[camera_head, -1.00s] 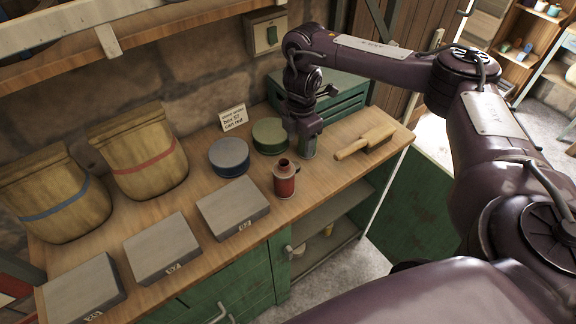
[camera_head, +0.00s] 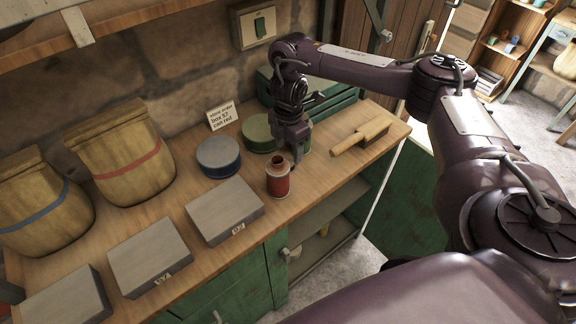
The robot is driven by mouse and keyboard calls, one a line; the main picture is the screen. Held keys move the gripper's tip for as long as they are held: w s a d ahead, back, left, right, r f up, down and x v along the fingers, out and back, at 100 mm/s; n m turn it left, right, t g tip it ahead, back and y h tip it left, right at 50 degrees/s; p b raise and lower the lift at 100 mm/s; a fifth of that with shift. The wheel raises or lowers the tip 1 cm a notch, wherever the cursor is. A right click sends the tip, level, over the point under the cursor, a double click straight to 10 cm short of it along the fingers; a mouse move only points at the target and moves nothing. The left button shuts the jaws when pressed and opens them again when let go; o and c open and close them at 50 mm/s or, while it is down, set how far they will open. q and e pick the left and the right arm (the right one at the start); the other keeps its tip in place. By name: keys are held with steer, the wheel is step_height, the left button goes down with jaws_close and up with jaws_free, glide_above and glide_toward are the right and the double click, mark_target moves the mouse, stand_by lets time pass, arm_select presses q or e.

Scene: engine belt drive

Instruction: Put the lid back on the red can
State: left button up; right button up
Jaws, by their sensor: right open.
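The red can (camera_head: 278,182) stands upright on the wooden bench near its front edge, with a narrow neck on top. I cannot make out a separate lid for it. My right gripper (camera_head: 297,160) is open and points down just behind and to the right of the can's neck; I cannot tell whether it touches the can. Whether anything lies between its fingers is too small to tell. My left gripper is not in view.
A blue round tin (camera_head: 218,158) and a green round tin (camera_head: 257,134) stand behind the can. Grey boxes (camera_head: 224,212) line the bench front. A brush (camera_head: 362,136) lies right. Sacks (camera_head: 120,155) stand left; a card (camera_head: 222,116) stands at the back.

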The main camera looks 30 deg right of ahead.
mark_target(288, 159)
steer(key=shift+r, duration=0.1)
steer(key=shift+s, duration=0.1)
step_height(288, 159, down, 5)
steer(key=shift+a+f+b, duration=0.1)
steer(key=shift+f+b, duration=0.05)
steer(key=shift+b, duration=0.7)
steer(key=c, duration=1.1)
